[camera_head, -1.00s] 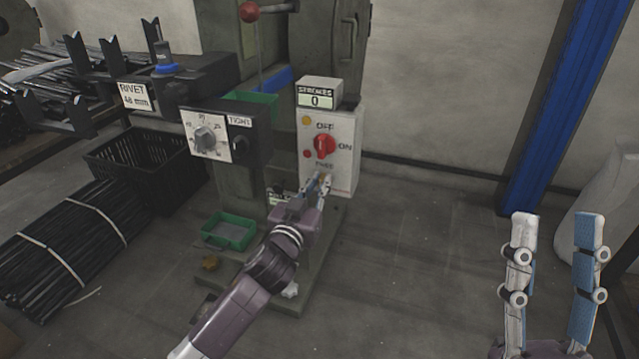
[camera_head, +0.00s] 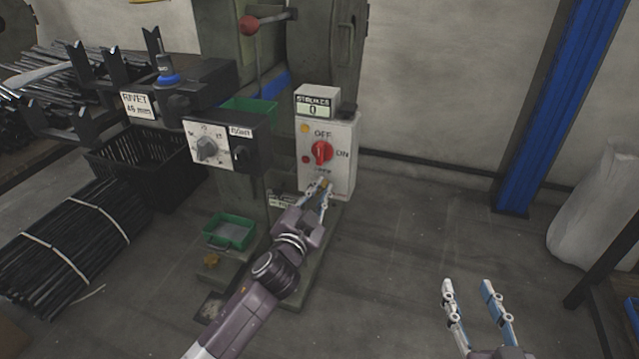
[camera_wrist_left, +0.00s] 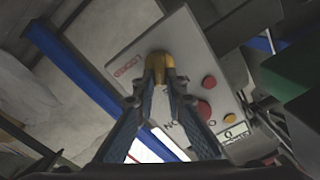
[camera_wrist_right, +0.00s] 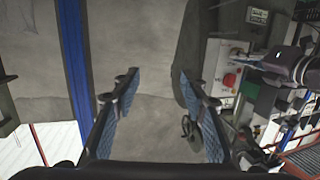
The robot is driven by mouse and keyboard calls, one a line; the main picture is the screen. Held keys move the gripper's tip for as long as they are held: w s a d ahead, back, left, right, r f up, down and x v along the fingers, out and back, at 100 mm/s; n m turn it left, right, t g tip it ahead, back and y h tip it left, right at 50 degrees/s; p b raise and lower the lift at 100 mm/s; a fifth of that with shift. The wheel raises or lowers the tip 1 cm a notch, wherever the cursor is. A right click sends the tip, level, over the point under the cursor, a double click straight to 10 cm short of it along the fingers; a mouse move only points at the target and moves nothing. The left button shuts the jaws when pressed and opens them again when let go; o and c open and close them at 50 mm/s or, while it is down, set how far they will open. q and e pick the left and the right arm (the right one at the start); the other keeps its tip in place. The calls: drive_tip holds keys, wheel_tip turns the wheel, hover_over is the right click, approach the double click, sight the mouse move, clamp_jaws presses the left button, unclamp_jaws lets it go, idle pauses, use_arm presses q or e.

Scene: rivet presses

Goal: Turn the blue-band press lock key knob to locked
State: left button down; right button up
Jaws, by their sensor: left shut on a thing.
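The press lock key knob (camera_wrist_left: 160,66) is brass-yellow and sits low on the white control box (camera_head: 343,184), beside a small printed label in the left wrist view. My left gripper (camera_head: 325,186) is at the lower part of the box. In the left wrist view my left gripper (camera_wrist_left: 161,80) has its fingertips closed on the knob from both sides. The fingers partly hide the knob, and I cannot read its angle. My right gripper (camera_head: 468,284) is open and empty over the floor at the lower right; it also shows in the right wrist view (camera_wrist_right: 158,75).
Above the knob are a red rotary switch (camera_head: 321,152) marked OFF and ON and a stroke counter (camera_head: 317,101) reading 0. A dial box (camera_head: 222,140) stands to the left. A blue post (camera_head: 558,95) rises at the right. The floor between is clear.

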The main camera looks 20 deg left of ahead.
use_arm(q)
drive_tip(key=m, duration=0.1)
drive_tip(key=m+p, duration=0.1)
drive_tip(key=m, duration=0.1)
drive_tip(key=shift+d+f+m, duration=0.1)
drive_tip(key=shift+d+m, duration=0.15)
drive_tip(key=shift+m, duration=0.15)
drive_tip(key=shift+d+f+m+p, duration=0.1)
drive_tip(key=shift+f+m+p, duration=0.15)
drive_tip(key=shift+m, duration=1.05)
drive_tip(key=shift+f+m+p, duration=0.1)
drive_tip(key=shift+m+p, duration=0.3)
drive_tip(key=shift+m, duration=0.9)
drive_tip(key=shift+d+f+m+p, duration=0.1)
drive_tip(key=shift+f+m+p, duration=0.15)
drive_tip(key=shift+m, duration=1.05)
use_arm(e)
drive_tip(key=s+d+f+g+h, duration=0.1)
drive_tip(key=s+d+f+g, duration=0.1)
drive_tip(key=s+f+g, duration=0.2)
drive_tip(key=s+d+f+g+h, duration=0.1)
drive_tip(key=s+d+f+g, duration=0.1)
drive_tip(key=s+f+g, duration=0.2)
drive_tip(key=shift+s+d+f+g, duration=0.35)
drive_tip(key=shift+s+f, duration=1.15)
drive_tip(key=shift+f, duration=1.6)
use_arm(q)
drive_tip(key=c, duration=2)
unclamp_jaws()
drive_tip(key=shift+o, duration=0.2)
